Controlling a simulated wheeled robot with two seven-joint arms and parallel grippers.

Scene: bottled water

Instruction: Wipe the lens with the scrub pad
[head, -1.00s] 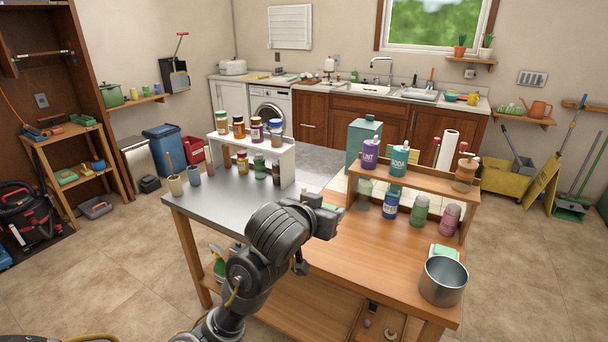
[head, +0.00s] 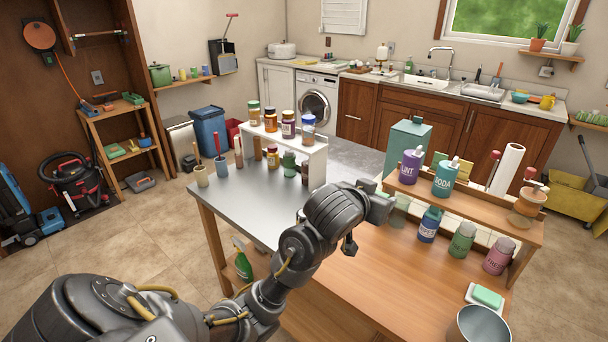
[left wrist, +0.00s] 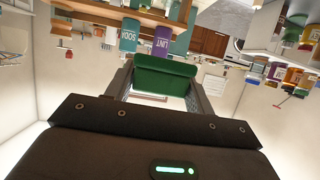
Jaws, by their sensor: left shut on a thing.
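My left gripper (left wrist: 160,90) is shut on a green scrub pad (left wrist: 165,78), which spans the space between its two fingers in the left wrist view. In the head view the left gripper (head: 384,202) is above the worktable, just left of the small wooden shelf, and the pad is hard to make out there. I cannot pick out a lens in either view. My right gripper is not in view.
The worktable (head: 345,290) carries a wooden shelf (head: 480,212) with purple and teal bottles, a white shelf (head: 318,165) with jars, and a teal canister (head: 408,140). A green block on a white dish (head: 470,297) and a metal pot (head: 482,326) are at the right.

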